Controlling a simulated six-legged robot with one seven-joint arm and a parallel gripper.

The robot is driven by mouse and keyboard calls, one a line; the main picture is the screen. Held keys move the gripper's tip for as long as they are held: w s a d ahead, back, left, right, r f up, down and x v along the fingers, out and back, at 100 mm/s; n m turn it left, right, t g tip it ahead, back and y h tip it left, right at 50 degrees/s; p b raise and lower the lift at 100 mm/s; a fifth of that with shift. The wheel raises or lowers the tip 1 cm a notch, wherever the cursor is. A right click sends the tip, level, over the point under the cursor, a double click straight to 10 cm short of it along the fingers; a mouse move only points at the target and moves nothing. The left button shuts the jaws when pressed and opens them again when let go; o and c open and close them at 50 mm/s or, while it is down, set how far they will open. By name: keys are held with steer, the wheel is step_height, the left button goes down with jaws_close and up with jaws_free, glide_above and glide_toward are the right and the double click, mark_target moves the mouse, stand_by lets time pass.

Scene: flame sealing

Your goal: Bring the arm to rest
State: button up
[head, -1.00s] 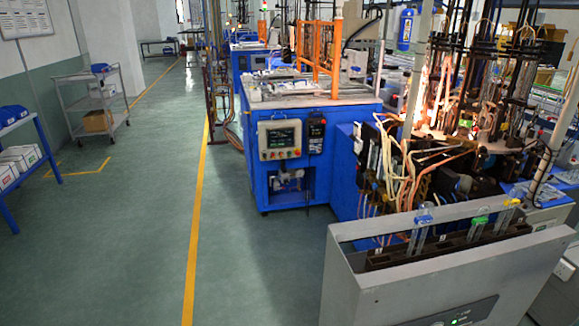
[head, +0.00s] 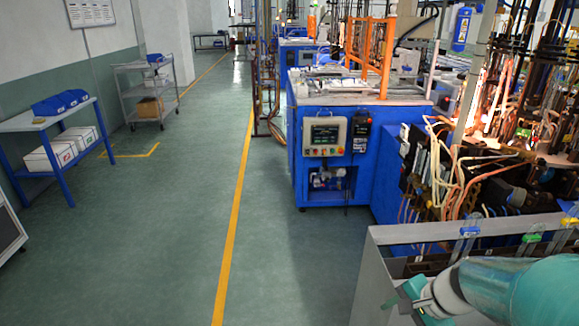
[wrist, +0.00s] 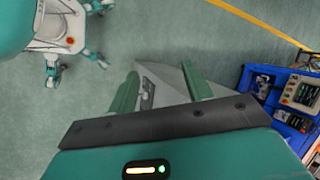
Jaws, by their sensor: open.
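My gripper (wrist: 160,69) shows in the wrist view with its two teal fingers spread apart. Nothing is held between them. Beyond the fingers is a grey surface, with green floor around it. In the head view, my teal arm (head: 515,290) reaches in from the lower right, in front of the grey cabinet (head: 368,285). The arm covers part of that cabinet. Glass tubes with a blue clip (head: 469,232) and a green clip (head: 531,238) stand at the cabinet, close above the arm.
A blue machine (head: 302,165) with a control panel stands beyond the cabinet. Burner tubing and hoses (head: 465,185) fill the right side. A blue-legged table (head: 30,121) and a trolley (head: 143,70) stand at left. The floor (head: 150,230) between is clear, with a yellow line (head: 232,240).

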steer(key=s+a+r+n+t+h, duration=0.1)
steer(key=s+a+r+n+h, duration=0.1)
steer(key=s+a+r+n, duration=0.2)
steer(key=s+a+r+n+t+h, duration=0.1)
steer(key=s+a+r+n, duration=0.3)
steer(key=r+n, duration=0.4)
steer(key=shift+a+r+n+h, duration=0.25)
steer(key=shift+r+n+h, duration=0.05)
steer(key=shift+r+h, duration=0.35)
